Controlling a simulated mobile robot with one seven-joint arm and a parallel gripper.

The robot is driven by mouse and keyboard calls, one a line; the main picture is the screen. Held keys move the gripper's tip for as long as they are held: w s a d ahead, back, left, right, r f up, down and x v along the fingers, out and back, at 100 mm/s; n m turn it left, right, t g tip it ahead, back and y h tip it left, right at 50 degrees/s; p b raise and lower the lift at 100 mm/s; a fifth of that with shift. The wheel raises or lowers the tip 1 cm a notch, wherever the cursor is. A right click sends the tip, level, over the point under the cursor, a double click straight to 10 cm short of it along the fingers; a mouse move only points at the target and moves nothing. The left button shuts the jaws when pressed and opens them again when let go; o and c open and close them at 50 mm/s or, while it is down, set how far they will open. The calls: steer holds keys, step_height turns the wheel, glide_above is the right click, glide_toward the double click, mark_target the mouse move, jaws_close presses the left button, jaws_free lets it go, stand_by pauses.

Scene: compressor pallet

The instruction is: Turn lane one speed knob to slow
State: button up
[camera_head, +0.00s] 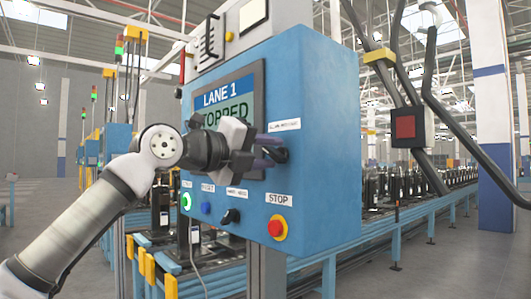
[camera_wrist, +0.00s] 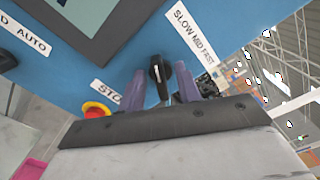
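The lane one speed knob (camera_wrist: 158,72) is black with a white pointer mark, on the blue panel below the SLOW MID FAST label (camera_wrist: 194,36). In the wrist view my gripper (camera_wrist: 160,88) has one purple finger on each side of the knob, with gaps showing, so it is open around the knob and not clamped. I cannot tell exactly which setting the pointer marks. In the head view my gripper (camera_head: 270,150) is at the panel's right side, under the small label (camera_head: 284,125), and partly hides the knob.
The blue control box (camera_head: 320,90) carries a LANE 1 screen (camera_head: 225,98) reading STOPPED, partly covered by my wrist. Below are a green-lit button (camera_head: 186,201), a blue button (camera_head: 206,208), a black selector (camera_head: 230,216) and a red stop button (camera_head: 277,228). A conveyor (camera_head: 420,205) runs behind.

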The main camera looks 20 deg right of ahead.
steer(key=shift+a, duration=0.1)
steer(key=shift+s+a+f, duration=0.1)
steer(key=shift+s+a, duration=0.05)
steer(key=shift+a, duration=0.15)
steer(key=b+v, duration=0.3)
steer(key=v, duration=1)
steer(key=shift+b, duration=0.35)
